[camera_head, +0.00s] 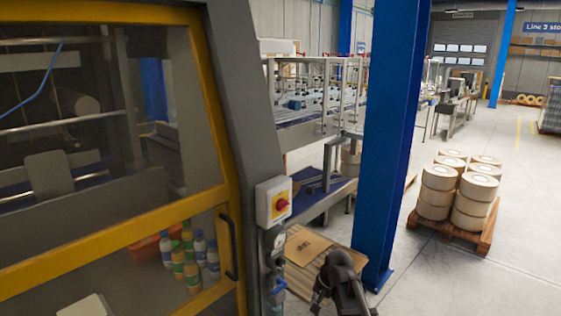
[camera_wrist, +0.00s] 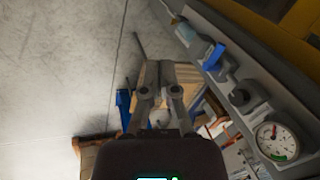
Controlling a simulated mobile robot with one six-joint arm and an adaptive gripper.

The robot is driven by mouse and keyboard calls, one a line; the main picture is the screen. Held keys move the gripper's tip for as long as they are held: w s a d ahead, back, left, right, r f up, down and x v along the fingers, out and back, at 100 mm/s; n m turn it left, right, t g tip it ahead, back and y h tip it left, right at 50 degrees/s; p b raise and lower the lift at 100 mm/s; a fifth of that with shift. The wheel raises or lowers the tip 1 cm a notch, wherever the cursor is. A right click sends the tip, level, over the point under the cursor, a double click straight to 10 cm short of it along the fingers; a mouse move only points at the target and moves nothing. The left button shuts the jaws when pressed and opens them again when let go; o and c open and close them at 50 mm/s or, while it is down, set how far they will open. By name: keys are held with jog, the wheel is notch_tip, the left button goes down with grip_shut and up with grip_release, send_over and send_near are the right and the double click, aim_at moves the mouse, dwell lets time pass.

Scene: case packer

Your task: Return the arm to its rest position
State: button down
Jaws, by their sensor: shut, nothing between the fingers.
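My gripper (camera_wrist: 160,75) shows in the wrist view, with its two fingers close together at the middle and nothing between them. It is shut and empty. A pale box-like thing lies behind the fingers, with the floor beyond; I cannot tell the distance. In the head view, a dark part of my arm (camera_head: 341,283) shows at the bottom, right of the machine and in front of the flat cardboard. My fingers cannot be made out in that view.
The case packer's yellow-framed door (camera_head: 229,180) fills the left. A red-knobbed switch box (camera_head: 274,202) and a pressure gauge (camera_wrist: 277,141) are on its side. Flat cardboard (camera_head: 305,246) lies near a blue column (camera_head: 390,130). A pallet (camera_head: 470,236) bears rolls. Open floor (camera_head: 520,260) lies right.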

jog(key=s+d+n+g+h, duration=0.2)
jog(key=s+d, duration=0.4)
jog(key=s, duration=0.6)
jog(key=shift+d+f+n+h, duration=0.15)
jog(key=shift+f+n+h, duration=0.35)
jog(key=shift+n, duration=0.7)
